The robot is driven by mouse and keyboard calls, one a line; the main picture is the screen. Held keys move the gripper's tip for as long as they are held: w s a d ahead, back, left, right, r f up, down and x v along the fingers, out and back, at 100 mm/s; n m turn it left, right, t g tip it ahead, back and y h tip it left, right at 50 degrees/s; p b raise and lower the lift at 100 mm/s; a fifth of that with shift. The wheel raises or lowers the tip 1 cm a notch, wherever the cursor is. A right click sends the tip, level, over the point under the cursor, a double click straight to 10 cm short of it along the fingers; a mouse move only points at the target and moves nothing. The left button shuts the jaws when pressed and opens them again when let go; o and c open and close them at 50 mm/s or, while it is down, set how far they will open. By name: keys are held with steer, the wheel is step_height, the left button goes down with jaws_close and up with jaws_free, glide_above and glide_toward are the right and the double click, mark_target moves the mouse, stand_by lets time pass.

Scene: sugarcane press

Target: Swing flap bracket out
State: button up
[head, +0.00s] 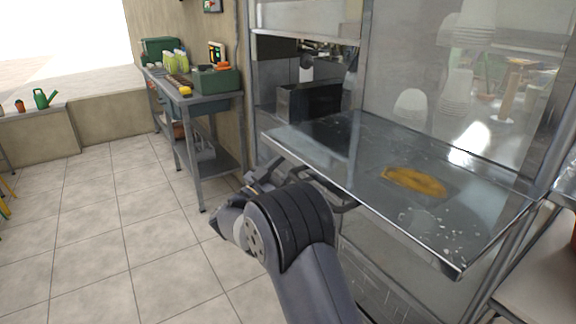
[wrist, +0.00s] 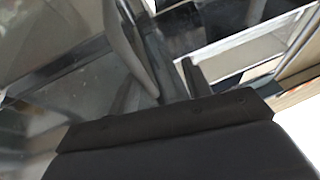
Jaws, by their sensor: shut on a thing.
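The flap (head: 350,150) is a shiny metal shelf that stands out level from the front of the press stand, with a yellow-brown smear on its top. The flap bracket (head: 330,187) is a dark bar under the flap's front edge, partly hidden by my arm. My gripper (head: 283,175) is at the bracket, just below the flap's left front part. In the wrist view my gripper's two fingers (wrist: 160,88) stand on either side of a dark bar, which looks like the bracket. They are shut on it. The bracket's hinge end is hidden.
A workbench (head: 208,97) with a green box (head: 216,80) and bottles stands at the back left. A dark bin (head: 310,101) sits inside the press stand behind the flap. A pale counter (head: 540,285) is at the lower right. The tiled floor at left is clear.

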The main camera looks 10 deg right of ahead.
steer(key=p+v, duration=0.1)
steer(key=v, duration=1)
steer(key=shift+d+r, duration=0.1)
steer(key=shift+r, duration=0.05)
steer(key=x, duration=0.7)
steer(key=shift+w+d+b, duration=0.25)
steer(key=shift+d+b, duration=0.05)
steer(key=shift+b, duration=0.05)
